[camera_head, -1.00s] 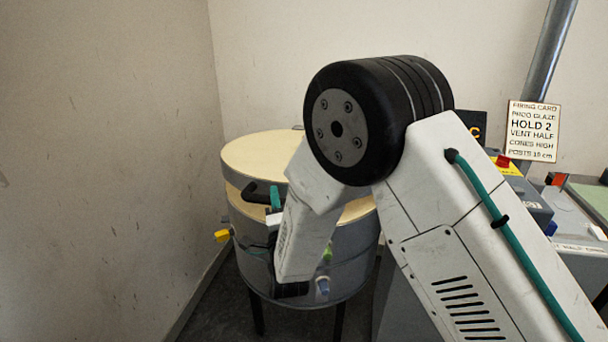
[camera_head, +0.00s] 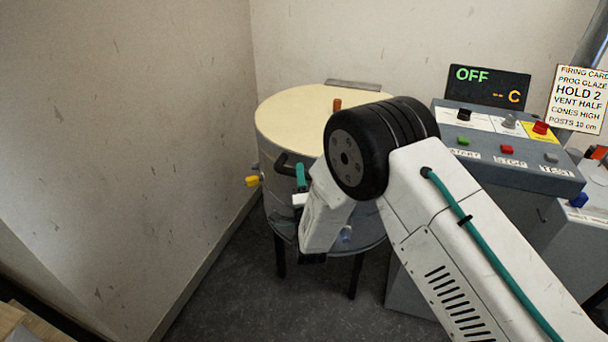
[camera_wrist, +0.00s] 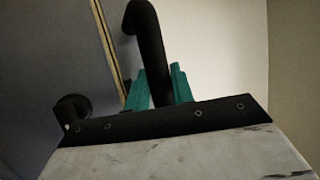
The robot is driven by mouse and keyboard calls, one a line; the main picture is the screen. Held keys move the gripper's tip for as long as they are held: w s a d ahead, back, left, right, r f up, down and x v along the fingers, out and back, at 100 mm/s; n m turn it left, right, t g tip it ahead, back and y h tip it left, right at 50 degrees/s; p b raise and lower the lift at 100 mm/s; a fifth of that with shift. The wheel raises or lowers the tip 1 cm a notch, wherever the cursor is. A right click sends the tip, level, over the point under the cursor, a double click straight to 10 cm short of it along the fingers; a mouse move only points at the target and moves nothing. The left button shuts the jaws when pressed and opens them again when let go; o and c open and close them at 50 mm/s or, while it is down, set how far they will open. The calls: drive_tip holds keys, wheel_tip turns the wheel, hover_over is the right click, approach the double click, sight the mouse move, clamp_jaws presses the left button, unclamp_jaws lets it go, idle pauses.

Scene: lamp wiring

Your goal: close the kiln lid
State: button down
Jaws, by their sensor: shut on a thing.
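The kiln lid (camera_head: 295,115) is a wide round disc with a cream top, lying level or nearly level on the round grey kiln body (camera_head: 279,208). My gripper (camera_head: 300,172) is at the front left of the kiln, with its teal fingers shut on the black lid handle (camera_head: 282,161). In the wrist view, the fingers of my gripper (camera_wrist: 159,72) stand on both sides of the black handle bar (camera_wrist: 150,42). A thin cream line shows along the seam there; I cannot tell whether a small gap is left. My arm hides the front right of the rim.
An orange peg (camera_head: 337,104) stands on the lid. A yellow plug (camera_head: 252,181) and a blue plug (camera_head: 346,234) stick out of the kiln's side. A control box (camera_head: 475,142) with an OFF display (camera_head: 487,87) is at the right. A wall (camera_head: 130,150) is close at the left.

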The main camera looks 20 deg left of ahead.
drive_tip(key=shift+s+d+f+g, duration=0.1)
drive_tip(key=shift+f+g, duration=0.05)
drive_tip(key=shift+f, duration=0.25)
drive_tip(key=shift+s+d+f+g, duration=0.1)
drive_tip(key=shift+f+g, duration=0.05)
drive_tip(key=shift+f, duration=0.2)
drive_tip(key=c, duration=1.2)
unclamp_jaws()
drive_tip(key=shift+w+d, duration=0.1)
drive_tip(key=shift+w, duration=0.15)
drive_tip(key=shift+w+r, duration=0.1)
drive_tip(key=shift+r, duration=0.05)
drive_tip(key=v, duration=0.7)
drive_tip(key=shift+s, duration=0.35)
drive_tip(key=shift+d, duration=0.1)
